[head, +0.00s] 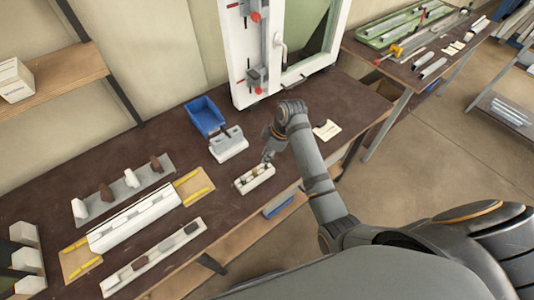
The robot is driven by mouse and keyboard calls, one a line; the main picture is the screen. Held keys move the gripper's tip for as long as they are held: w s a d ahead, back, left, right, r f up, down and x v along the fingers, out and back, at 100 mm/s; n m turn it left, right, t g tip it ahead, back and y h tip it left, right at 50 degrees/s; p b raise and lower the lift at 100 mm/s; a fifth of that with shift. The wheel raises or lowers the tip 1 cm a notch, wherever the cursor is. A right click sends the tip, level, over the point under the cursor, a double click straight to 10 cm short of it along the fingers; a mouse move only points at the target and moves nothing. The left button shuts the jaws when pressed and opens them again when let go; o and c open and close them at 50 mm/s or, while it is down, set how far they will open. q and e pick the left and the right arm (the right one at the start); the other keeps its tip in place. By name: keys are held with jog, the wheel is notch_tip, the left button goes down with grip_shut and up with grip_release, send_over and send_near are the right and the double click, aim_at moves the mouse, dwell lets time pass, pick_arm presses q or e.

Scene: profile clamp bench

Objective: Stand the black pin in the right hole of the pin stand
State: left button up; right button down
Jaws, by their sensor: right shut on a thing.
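The pin stand (254,180) is a small, long white block near the front edge of the dark bench. Small dark and tan details show on its top, too small to tell apart. My right gripper (267,157) is just above the right end of the stand, pointing down. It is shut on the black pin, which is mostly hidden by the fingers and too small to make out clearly. I cannot tell whether the pin's lower end is in the right hole or above it. My left gripper is not in view.
A white block with grey parts (229,146) and a blue bin (205,116) stand behind the stand. A long white profile (134,217) and a grey rail with brown and white blocks (125,191) lie left. A pale card (327,130) lies right.

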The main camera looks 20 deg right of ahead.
jog(key=shift+f+b, duration=0.3)
jog(key=shift+f, duration=1.1)
jog(key=c, duration=1.2)
grip_release()
jog(key=shift+o, duration=0.2)
jog(key=shift+r, duration=0.1)
notch_tip(320, 180, up, 6)
jog(key=p, duration=0.6)
jog(key=shift+p, duration=0.35)
jog(key=shift+r+p, duration=0.55)
jog(key=shift+r, duration=0.45)
